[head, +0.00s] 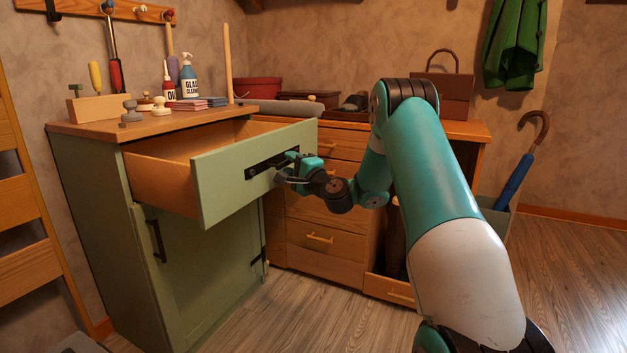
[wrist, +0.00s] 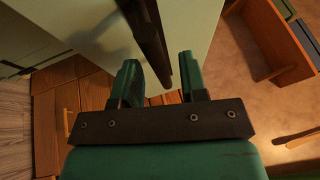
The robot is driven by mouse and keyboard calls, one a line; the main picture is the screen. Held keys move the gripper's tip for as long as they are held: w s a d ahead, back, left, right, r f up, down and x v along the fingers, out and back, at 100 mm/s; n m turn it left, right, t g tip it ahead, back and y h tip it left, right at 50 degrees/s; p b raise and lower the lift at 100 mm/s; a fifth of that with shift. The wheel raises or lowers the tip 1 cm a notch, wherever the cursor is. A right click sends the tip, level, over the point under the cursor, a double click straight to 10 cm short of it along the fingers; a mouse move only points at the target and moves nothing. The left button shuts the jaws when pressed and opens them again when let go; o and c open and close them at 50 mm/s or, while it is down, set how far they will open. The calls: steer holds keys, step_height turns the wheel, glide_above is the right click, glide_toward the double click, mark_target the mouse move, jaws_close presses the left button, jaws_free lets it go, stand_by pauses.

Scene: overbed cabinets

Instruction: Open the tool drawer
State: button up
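The tool drawer (head: 220,185), with a green front and wooden sides, is pulled well out of the green cabinet (head: 95,190). Its black bar handle (head: 262,167) runs across the front panel. My gripper (head: 287,170) is at the right end of this handle, in front of the panel. In the wrist view, the two teal fingers of my gripper (wrist: 159,76) are apart. The dark handle (wrist: 146,35) reaches into the space between them, with gaps visible beside it. Whether a finger touches the handle is unclear. The drawer's inside is mostly hidden by its front panel.
Bottles (head: 189,82), stamps and a wooden block (head: 100,108) stand on the cabinet top. A brown chest of drawers (head: 325,220) stands just behind the open drawer, to the right. A ladder-like wooden frame (head: 18,190) is at the left. Floor (head: 300,320) shows clear in front.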

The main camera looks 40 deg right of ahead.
steer(key=s+f+b, duration=0.3)
steer(key=s+b, duration=1.1)
steer(key=s, duration=0.1)
steer(key=shift+s+a, duration=0.35)
steer(key=shift+a, duration=0.05)
